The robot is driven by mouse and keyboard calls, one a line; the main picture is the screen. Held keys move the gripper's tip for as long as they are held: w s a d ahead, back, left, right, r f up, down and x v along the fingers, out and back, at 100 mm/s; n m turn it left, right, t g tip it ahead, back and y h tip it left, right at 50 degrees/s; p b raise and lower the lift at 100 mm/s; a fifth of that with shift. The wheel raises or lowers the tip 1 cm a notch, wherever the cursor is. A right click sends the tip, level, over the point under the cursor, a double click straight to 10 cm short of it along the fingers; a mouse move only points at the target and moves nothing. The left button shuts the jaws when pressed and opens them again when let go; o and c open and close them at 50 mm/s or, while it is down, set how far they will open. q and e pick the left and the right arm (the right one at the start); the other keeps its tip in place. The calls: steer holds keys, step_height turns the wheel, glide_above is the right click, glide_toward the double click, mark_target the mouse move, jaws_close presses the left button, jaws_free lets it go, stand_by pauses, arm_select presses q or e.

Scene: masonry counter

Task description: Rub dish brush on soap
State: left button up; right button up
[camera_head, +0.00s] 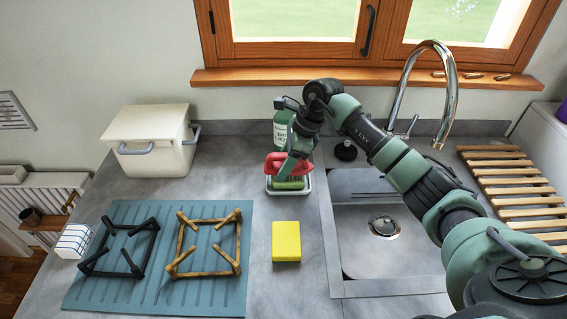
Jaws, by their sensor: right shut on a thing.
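My right gripper (290,166) reaches in from the right and is shut on a red thing, which appears to be the dish brush (274,162). The gripper hides part of the brush. The brush is right over a green bar of soap (288,185) in a small white dish (272,191); I cannot tell whether they touch. The dish stands on the counter left of the sink. My left gripper is not in view.
A yellow sponge (286,241) lies in front of the dish. A soap bottle (281,128) stands behind it. A blue mat (130,292) with two burner grates is at left, a white box (150,138) behind. The sink (350,262) and tall faucet (453,85) are at right.

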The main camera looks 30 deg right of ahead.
mark_target(278, 154)
steer(key=shift+r+p, duration=1.6)
steer(key=shift+r, duration=1.85)
steer(key=s+a+r+n+g+b, duration=0.1)
steer(key=s+a+n+g, duration=0.3)
steer(key=s+a+n, duration=0.65)
steer(key=s+d+n+g+h+b, duration=0.1)
steer(key=s+n+h, duration=0.3)
steer(key=s+n, duration=0.7)
steer(key=shift+s+d+f+n+g, duration=0.25)
steer(key=shift+d+f+n+g, duration=0.15)
steer(key=shift+d+n+g, duration=0.35)
